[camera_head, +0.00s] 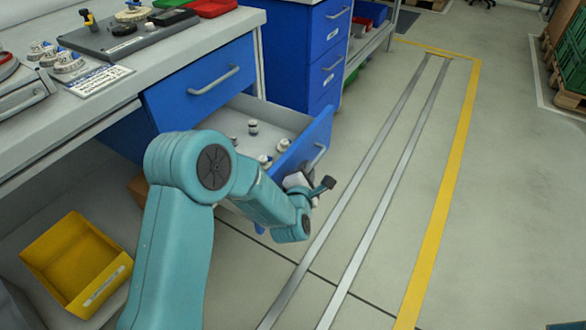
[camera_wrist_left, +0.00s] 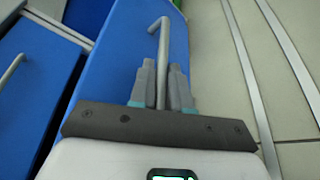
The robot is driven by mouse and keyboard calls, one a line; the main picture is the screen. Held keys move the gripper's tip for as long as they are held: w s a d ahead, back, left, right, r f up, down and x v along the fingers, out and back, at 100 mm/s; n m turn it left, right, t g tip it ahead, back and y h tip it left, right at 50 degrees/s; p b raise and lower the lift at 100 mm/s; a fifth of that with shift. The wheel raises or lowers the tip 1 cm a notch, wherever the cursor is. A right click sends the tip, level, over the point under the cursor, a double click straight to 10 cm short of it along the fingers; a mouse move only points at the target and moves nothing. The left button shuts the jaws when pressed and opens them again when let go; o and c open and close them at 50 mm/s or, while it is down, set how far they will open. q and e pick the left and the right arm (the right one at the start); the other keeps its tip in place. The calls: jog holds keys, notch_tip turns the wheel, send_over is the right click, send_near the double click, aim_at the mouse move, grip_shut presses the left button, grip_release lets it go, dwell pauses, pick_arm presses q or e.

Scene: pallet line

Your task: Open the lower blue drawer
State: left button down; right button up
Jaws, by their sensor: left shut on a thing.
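The lower blue drawer (camera_head: 305,143) stands pulled out from the workbench in the head view, with several small white and grey parts inside it. Its blue front also shows in the left wrist view (camera_wrist_left: 120,60). My left gripper (camera_wrist_left: 163,70) is shut on the drawer's metal bar handle (camera_wrist_left: 162,38), one finger on each side of it. My right gripper is not in view.
A yellow bin (camera_head: 75,262) lies at the lower left, under the bench. The worktop (camera_head: 165,65) carries trays and parts. Another blue drawer cabinet (camera_head: 310,50) stands behind.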

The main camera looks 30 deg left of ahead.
pick_arm(q)
jog(key=shift+d, duration=0.7)
jog(key=c, duration=1.4)
grip_release()
jog(key=shift+c, duration=0.2)
jog(key=shift+s, duration=0.15)
